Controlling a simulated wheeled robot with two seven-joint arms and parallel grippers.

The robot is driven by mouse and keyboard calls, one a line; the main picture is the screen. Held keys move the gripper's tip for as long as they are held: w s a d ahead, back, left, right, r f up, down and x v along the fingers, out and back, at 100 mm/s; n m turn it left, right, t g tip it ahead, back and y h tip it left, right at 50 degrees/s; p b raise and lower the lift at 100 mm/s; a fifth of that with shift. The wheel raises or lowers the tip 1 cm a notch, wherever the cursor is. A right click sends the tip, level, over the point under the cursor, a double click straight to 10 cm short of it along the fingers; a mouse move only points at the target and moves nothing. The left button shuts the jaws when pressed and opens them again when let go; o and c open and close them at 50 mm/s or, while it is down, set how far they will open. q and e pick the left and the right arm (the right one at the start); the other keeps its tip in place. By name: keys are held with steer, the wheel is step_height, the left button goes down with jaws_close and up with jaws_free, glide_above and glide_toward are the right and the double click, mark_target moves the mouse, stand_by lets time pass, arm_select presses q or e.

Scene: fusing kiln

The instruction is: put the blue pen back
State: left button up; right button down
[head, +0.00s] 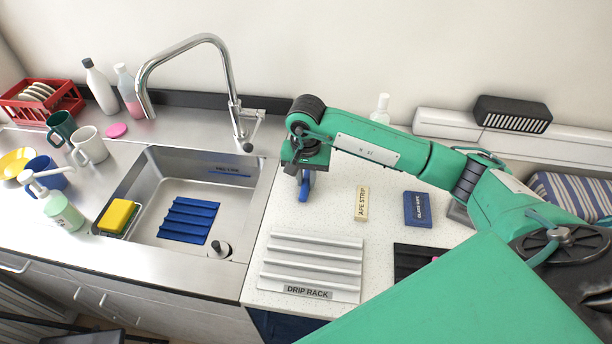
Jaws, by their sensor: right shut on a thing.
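My right gripper (304,172) points down over the white speckled counter (335,215), just right of the sink. It is shut on a small blue thing (304,190), which shows below the fingers and looks like the blue pen. Its upper part is hidden by the gripper, and I cannot tell whether its lower end touches the counter. My left gripper is not in view.
A white drip rack (312,262) lies in front of the gripper. A cream labelled strip (362,203), a blue labelled block (418,209) and a dark tray (408,262) lie to the right. The sink (150,190) and tall faucet (232,90) are left.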

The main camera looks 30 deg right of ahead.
mark_target(306, 180)
steer(key=shift+f, duration=0.25)
steer(key=shift+f+b, duration=0.2)
steer(key=shift+b, duration=0.1)
steer(key=c, duration=1.3)
jaws_free()
steer(key=shift+r, duration=0.1)
steer(key=shift+r, duration=0.15)
step_height(306, 180, up, 12)
steer(key=b, duration=0.2)
steer(key=shift+b, duration=0.35)
